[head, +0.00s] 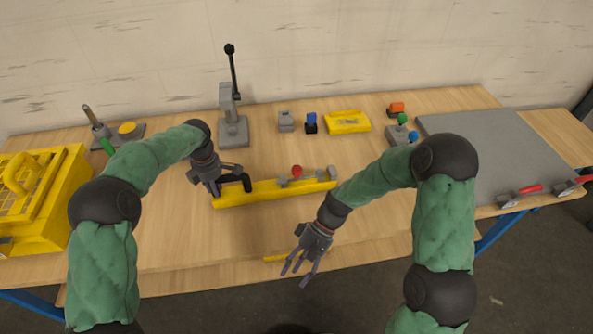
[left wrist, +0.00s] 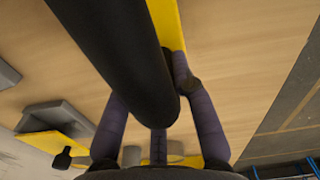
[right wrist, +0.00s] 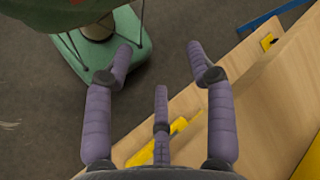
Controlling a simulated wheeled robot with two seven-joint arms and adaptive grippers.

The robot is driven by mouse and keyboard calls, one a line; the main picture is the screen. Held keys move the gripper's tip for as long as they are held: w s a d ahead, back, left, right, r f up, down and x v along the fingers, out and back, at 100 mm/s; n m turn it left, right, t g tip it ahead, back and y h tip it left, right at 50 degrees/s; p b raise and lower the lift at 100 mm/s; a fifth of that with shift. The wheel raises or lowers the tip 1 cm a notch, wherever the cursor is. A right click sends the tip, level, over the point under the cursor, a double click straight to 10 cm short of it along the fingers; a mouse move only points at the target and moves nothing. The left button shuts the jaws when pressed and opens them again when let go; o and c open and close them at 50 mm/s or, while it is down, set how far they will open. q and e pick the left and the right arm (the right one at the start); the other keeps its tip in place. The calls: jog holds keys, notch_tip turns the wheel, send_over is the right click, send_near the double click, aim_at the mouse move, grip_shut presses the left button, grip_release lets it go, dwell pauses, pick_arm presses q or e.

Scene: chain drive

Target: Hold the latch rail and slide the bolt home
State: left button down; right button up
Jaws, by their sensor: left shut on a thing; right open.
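The latch rail (head: 250,194) is a long yellow bar lying across the middle of the table, with a black handle (head: 236,178) at its left end. A bolt with a red knob (head: 297,170) sits on grey fittings on the rail, with a grey block (head: 332,172) at the rail's right end. My left gripper (head: 217,190) is shut on the black handle, which also shows between its fingers in the left wrist view (left wrist: 130,60). My right gripper (head: 300,272) is open and empty at the table's front edge, apart from the rail and knob.
A grey lever press (head: 233,132) stands behind the rail. Small blocks and a yellow plate (head: 348,122) lie at the back. A yellow crate (head: 50,205) is at the left, a grey plate (head: 500,150) at the right. A small yellow piece (head: 280,258) is near the front edge.

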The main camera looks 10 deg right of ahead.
jog(key=w+d+r+n+h, duration=0.1)
jog(key=w, duration=0.2)
jog(key=w+r+n+h, duration=0.1)
jog(key=w+r+n, duration=0.1)
jog(key=w, duration=0.2)
jog(key=w+d+r+n+t, duration=0.1)
jog(key=w+r, duration=0.1)
jog(key=w, duration=0.2)
jog(key=shift+d+h, duration=0.35)
jog(key=shift+h, duration=0.05)
jog(key=w+d+r+n+t+h, duration=0.1)
jog(key=w+r+n+t+h, duration=0.2)
jog(key=w, duration=0.5)
notch_tip(320, 180, up, 12)
jog(key=n+t+h, duration=0.2)
send_over(297, 167)
notch_tip(297, 167, down, 12)
jog(key=shift+s+r, duration=0.1)
grip_shut()
